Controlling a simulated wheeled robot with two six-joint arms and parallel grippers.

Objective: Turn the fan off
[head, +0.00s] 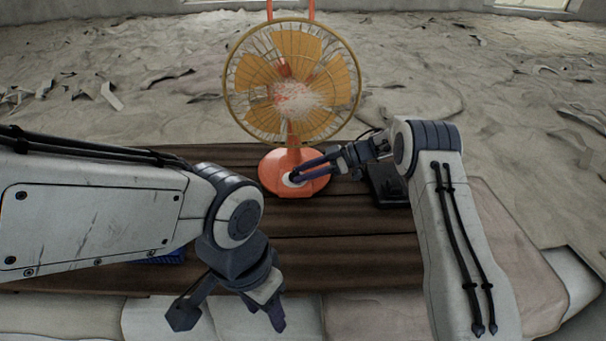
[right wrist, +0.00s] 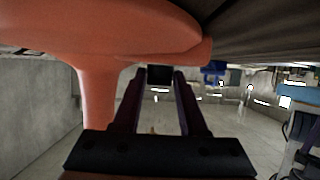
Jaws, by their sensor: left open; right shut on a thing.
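An orange fan with a yellow round cage (head: 292,82) stands upright on the dark wooden table (head: 345,248). Its orange base (head: 272,167) also fills the upper left of the right wrist view (right wrist: 100,35). A whitish dial (head: 287,181) is on the front of the base. My right gripper (head: 294,178) reaches in from the right and its fingertips are at this dial, shut on it. In the right wrist view a small dark piece (right wrist: 160,75) shows between the fingertips. My left gripper (head: 228,309) is open and empty, low over the near side, away from the fan.
A black object (head: 390,186) lies on the table right of the fan, partly behind my right arm. A blue item (head: 165,258) shows under my left arm. Pale cushion-like blocks (head: 375,316) line the near edge. Sandy, littered ground (head: 480,90) surrounds the table.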

